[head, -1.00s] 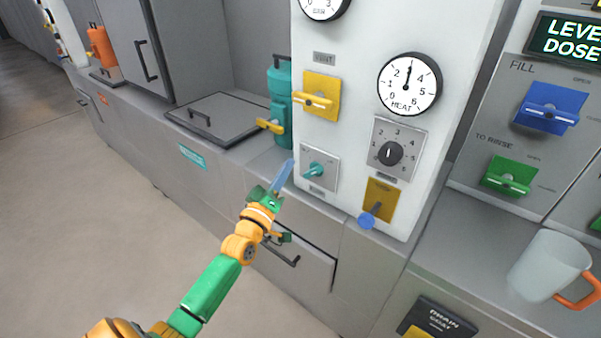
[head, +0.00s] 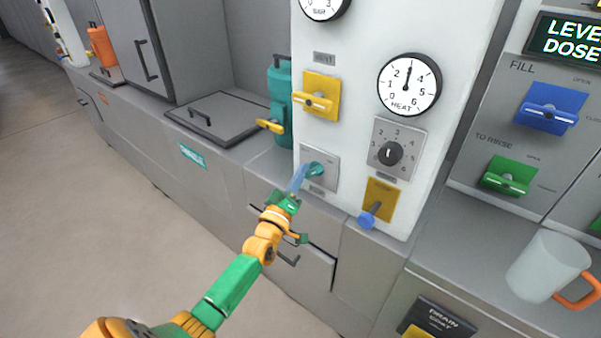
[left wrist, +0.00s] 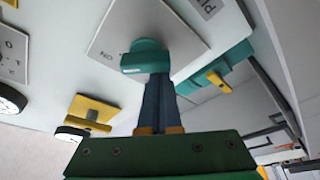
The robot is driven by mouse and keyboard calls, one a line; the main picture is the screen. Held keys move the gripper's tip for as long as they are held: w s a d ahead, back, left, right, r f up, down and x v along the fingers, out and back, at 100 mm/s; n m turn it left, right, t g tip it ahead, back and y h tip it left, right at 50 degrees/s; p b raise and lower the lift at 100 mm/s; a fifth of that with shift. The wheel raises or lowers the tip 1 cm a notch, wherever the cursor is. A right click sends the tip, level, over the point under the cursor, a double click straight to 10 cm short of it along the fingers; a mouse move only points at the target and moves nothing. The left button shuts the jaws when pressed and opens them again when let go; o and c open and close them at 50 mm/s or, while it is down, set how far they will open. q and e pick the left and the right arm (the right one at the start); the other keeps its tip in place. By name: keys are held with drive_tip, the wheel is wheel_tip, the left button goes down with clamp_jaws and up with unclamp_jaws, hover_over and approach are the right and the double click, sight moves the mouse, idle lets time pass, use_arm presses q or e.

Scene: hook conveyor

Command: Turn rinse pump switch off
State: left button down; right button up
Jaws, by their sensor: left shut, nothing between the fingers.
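The rinse pump switch is a teal knob (head: 316,169) on a light grey square plate (head: 329,180) low on the white panel. In the left wrist view the teal knob (left wrist: 146,57) stands on its plate (left wrist: 190,35), with lettering that seems to read "ON" beside it. My left gripper (head: 299,178) is shut and empty, its blue fingertips at the knob. In the left wrist view the fingers (left wrist: 158,95) reach up to the knob's lower edge and hide part of it; whether they touch cannot be told. My right gripper is not in view.
Close by on the panel are a yellow valve (head: 320,95), a dark dial (head: 390,153) and a yellow plate with a blue-ended lever (head: 368,220). A teal canister (head: 280,95) stands left of the panel. A mug (head: 547,265) stands on the right counter.

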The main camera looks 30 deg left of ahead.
use_arm(q)
drive_tip(key=shift+f+n+y+p, duration=0.1)
drive_tip(key=shift+n+y+p, duration=0.2)
drive_tip(key=shift+n+p, duration=0.5)
drive_tip(key=n+g+p, duration=0.1)
drive_tip(key=n+p, duration=0.1)
drive_tip(key=n, duration=0.2)
drive_tip(key=d+f+n+g+p, duration=0.1)
drive_tip(key=n+g+p, duration=0.1)
drive_tip(key=n+p, duration=0.1)
drive_tip(key=n+g+p, duration=0.1)
drive_tip(key=n+p, duration=0.2)
drive_tip(key=n, duration=0.2)
drive_tip(key=shift+d+f, duration=0.15)
drive_tip(key=shift+d, duration=0.05)
drive_tip(key=shift+d+f+n+g+h+p, duration=0.25)
drive_tip(key=shift+n+h+p, duration=0.25)
drive_tip(key=shift+n, duration=0.4)
drive_tip(key=shift+d+n+g+h+p, duration=0.1)
drive_tip(key=shift+n+g+h+p, duration=0.4)
drive_tip(key=shift+n, duration=0.4)
drive_tip(key=shift+s, duration=0.1)
